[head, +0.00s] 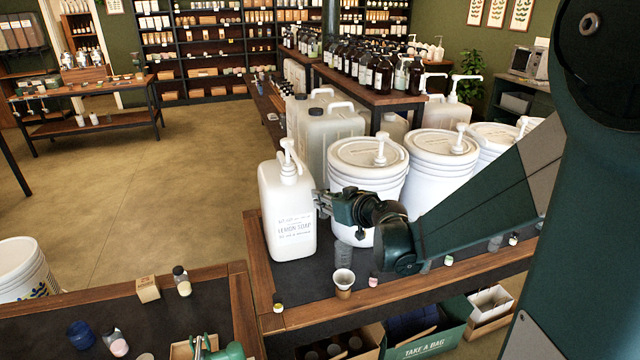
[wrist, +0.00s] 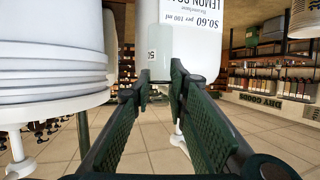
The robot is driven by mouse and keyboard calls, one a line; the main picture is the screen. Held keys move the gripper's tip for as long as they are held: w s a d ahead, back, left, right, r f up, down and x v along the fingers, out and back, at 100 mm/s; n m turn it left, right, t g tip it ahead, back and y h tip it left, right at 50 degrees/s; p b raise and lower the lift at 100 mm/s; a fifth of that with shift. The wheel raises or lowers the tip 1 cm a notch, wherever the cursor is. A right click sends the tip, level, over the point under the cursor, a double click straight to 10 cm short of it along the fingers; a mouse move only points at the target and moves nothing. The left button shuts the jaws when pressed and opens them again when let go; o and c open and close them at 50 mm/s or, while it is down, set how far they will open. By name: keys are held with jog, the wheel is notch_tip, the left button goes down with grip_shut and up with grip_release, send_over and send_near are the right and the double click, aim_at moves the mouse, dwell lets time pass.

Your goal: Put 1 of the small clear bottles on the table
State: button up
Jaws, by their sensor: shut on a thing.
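My gripper (head: 320,204) is beside the right side of the white lemon soap jug (head: 290,215), above the dark table top (head: 310,285). In the wrist view, my gripper (wrist: 161,76) is shut on a small clear bottle (wrist: 158,58), held between the fingertips in front of the jug (wrist: 205,45). The held bottle is hard to make out in the head view. A grey see-through cylinder (head: 343,254), which may be another small clear bottle, stands below the gripper, behind a paper cup (head: 343,282).
White pump buckets (head: 367,170) stand right behind the gripper, and one fills the left of the wrist view (wrist: 45,60). Small capped bottles (head: 373,280) line the table's front edge. A nearer table (head: 190,308) holds a box (head: 148,289) and a dark-capped bottle (head: 181,281).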

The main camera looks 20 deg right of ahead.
jog(key=s+a+f+n+g+y, duration=0.35)
jog(key=f+n+y, duration=0.2)
jog(key=f, duration=0.55)
jog(key=s+a+f+n+g+y+b, duration=0.1)
jog(key=s+f+n+g+y, duration=0.1)
jog(key=s, duration=0.3)
jog(key=s+f+n+g+y+b, duration=0.1)
jog(key=s+f+n+g+y, duration=0.1)
jog(key=s+n+g, duration=0.3)
jog(key=shift+s+a+f, duration=0.4)
jog(key=shift+s+f, duration=0.05)
jog(key=shift+y, duration=0.25)
jog(key=shift+f, duration=0.1)
jog(key=shift+f+b, duration=1.55)
jog(key=shift+f, duration=1.75)
jog(key=shift+f, duration=0.55)
jog(key=o, duration=1)
jog(key=shift+r, duration=0.1)
